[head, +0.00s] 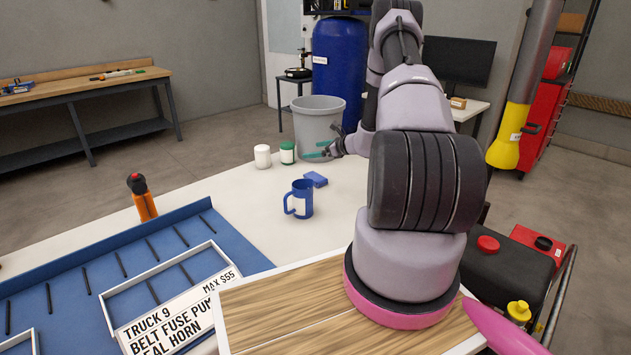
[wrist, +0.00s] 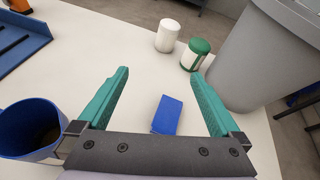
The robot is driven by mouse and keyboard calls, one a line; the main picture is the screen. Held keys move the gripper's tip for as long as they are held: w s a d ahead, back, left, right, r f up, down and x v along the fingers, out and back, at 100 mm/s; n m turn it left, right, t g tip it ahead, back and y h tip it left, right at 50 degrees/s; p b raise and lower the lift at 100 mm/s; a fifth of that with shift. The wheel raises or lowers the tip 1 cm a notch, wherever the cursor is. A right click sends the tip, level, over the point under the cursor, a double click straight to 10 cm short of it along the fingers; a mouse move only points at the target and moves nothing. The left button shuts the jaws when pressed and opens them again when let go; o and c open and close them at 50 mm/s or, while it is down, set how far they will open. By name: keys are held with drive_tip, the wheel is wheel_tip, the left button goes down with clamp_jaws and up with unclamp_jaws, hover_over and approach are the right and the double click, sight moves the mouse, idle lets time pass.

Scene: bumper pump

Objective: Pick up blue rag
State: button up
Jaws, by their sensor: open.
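The blue rag (head: 315,179) is a small blue block-like piece lying on the white table, just behind and to the right of a blue mug (head: 302,200). In the wrist view the rag (wrist: 167,115) lies between my two green fingers, lower than them and nearer the right one. My gripper (wrist: 163,85) is open and empty, above the table. In the head view my gripper (head: 320,152) is partly hidden, above the table in front of the grey bin. The mug (wrist: 30,128) is left of the left finger in the wrist view.
A grey bin (head: 318,122) stands behind the rag. A white jar (head: 262,157) and a green-and-white jar (head: 287,153) stand to its left. A blue tray (head: 70,281) and an orange bottle (head: 142,200) are at the left. The table around the rag is mostly clear.

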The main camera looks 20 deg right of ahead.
sight(315, 176)
drive_tip(key=d+f+m+h, duration=0.1)
drive_tip(key=f, duration=0.2)
drive_tip(key=s+d+f+m, duration=0.1)
drive_tip(key=d+f, duration=0.1)
drive_tip(key=f, duration=0.2)
drive_tip(key=d+f+m+t+h, duration=0.1)
drive_tip(key=d+f+m, duration=0.1)
drive_tip(key=f, duration=0.2)
drive_tip(key=shift+s+d+f+h, duration=0.15)
drive_tip(key=shift+d+f+h, duration=0.05)
drive_tip(key=shift+d+h, duration=0.1)
drive_tip(key=x, duration=0.4)
drive_tip(key=shift+w+f, duration=0.2)
drive_tip(key=shift+w, duration=0.05)
drive_tip(key=x, duration=0.5)
drive_tip(key=shift+w+a+f, duration=0.25)
drive_tip(key=shift+a+f, duration=0.05)
drive_tip(key=c, duration=1.2)
